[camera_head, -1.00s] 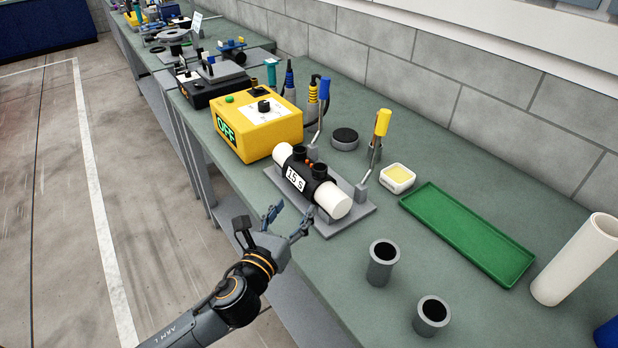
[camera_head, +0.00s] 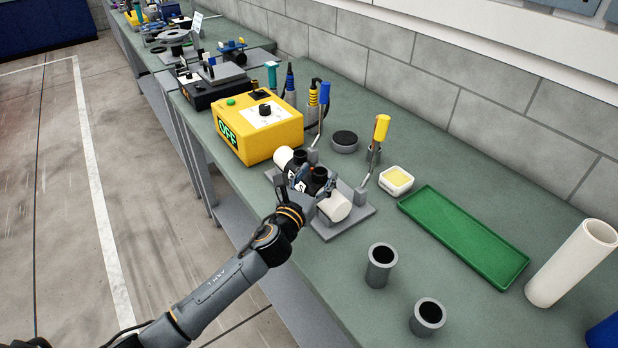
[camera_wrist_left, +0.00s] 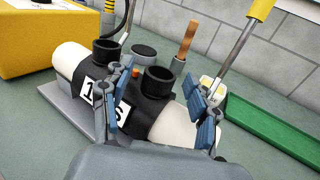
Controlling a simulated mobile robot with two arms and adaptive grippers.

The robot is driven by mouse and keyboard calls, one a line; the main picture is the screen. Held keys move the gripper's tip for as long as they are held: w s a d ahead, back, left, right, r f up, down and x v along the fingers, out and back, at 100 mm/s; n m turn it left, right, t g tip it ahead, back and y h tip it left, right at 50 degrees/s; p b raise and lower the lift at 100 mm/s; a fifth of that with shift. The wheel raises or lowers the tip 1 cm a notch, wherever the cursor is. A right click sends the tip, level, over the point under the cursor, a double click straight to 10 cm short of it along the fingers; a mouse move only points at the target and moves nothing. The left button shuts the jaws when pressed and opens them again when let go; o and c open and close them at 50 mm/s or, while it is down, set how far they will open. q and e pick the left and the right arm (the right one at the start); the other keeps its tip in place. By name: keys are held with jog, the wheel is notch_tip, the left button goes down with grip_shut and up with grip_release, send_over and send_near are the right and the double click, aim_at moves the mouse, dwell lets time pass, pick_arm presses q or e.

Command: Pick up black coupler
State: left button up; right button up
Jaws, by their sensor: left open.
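The black coupler (camera_head: 319,174) sits around a white pipe (camera_head: 335,207) on a grey clamp base (camera_head: 350,225). It has two upright round stubs and a white label with dark print. In the left wrist view the coupler (camera_wrist_left: 150,108) lies partly behind my fingers. My left gripper (camera_head: 313,184) is open at the coupler, its blue-padded fingers on either side of the nearer stub. My right gripper is not in view.
A yellow control box (camera_head: 258,132) stands just left of the clamp. Tools with blue and yellow (camera_head: 381,127) handles stand behind. A white dish (camera_head: 396,181), a green tray (camera_head: 465,235), two grey sleeves (camera_head: 381,265) and a white pipe (camera_head: 572,262) are to the right.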

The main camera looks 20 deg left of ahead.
pick_arm(q)
jog(key=shift+w+d+f, duration=0.1)
jog(key=shift+w+d, duration=0.05)
jog(key=shift+w, duration=0.85)
jog(key=shift+s, duration=0.1)
grip_shut()
jog(key=shift+r, duration=0.25)
